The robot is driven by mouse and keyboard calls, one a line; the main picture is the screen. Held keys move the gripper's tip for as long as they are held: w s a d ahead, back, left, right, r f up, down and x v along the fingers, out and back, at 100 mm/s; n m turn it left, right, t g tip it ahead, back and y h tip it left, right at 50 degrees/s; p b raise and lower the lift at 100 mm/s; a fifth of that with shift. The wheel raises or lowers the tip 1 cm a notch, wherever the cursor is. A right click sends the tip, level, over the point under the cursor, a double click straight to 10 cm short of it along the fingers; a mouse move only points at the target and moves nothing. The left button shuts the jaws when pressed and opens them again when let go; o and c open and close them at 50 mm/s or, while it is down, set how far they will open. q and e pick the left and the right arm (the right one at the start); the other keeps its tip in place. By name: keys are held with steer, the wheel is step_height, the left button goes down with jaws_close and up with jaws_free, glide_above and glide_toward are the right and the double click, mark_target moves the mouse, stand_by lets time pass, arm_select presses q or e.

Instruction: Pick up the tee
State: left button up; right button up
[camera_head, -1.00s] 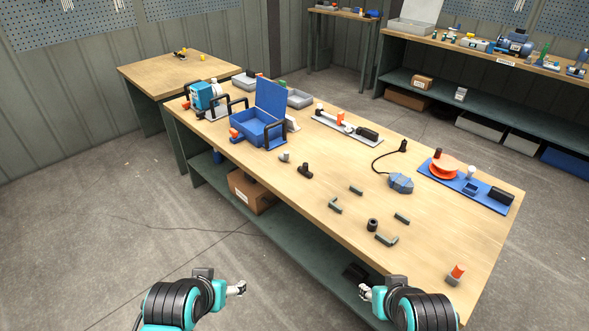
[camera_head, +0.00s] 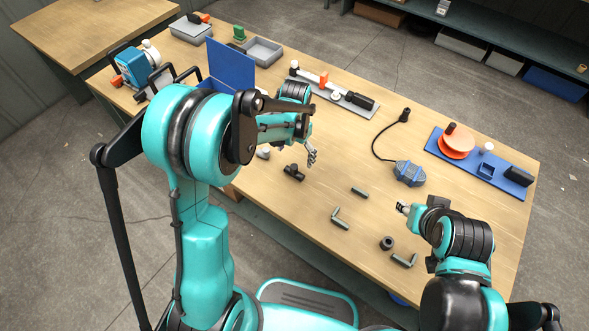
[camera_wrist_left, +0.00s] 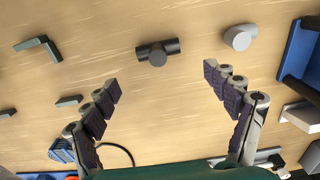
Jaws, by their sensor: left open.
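The tee (camera_head: 294,172) is a small black pipe fitting lying on the workbench, with its short branch pointing sideways. In the left wrist view the tee (camera_wrist_left: 157,52) lies ahead of the fingertips, between the lines of the two fingers and apart from both. My left gripper (camera_head: 311,153) reaches over the bench just up and right of the tee. In the left wrist view my left gripper (camera_wrist_left: 162,82) is open and empty. My right gripper (camera_head: 403,208) is over the right part of the bench; its fingers are too small to read.
A light grey fitting (camera_wrist_left: 240,38) lies beside the tee. Grey angle pieces (camera_head: 340,219) and a black ring (camera_head: 387,243) lie toward the front right. The blue box (camera_head: 230,65) stands behind my left arm. Bare wood (camera_head: 345,140) lies right of my left gripper.

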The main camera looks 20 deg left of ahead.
mark_target(294, 167)
arm_select(q)
steer(key=f+b, duration=0.1)
steer(key=f, duration=0.1)
steer(key=f+b, duration=0.1)
steer(key=f, duration=0.2)
steer(key=f+b, duration=0.1)
steer(key=f, duration=0.1)
steer(key=shift+s+a+f+b, duration=0.1)
steer(key=shift+s+f+b, duration=0.2)
steer(key=shift+s+f, duration=0.1)
steer(key=shift+r, duration=0.1)
steer(key=c, duration=1.3)
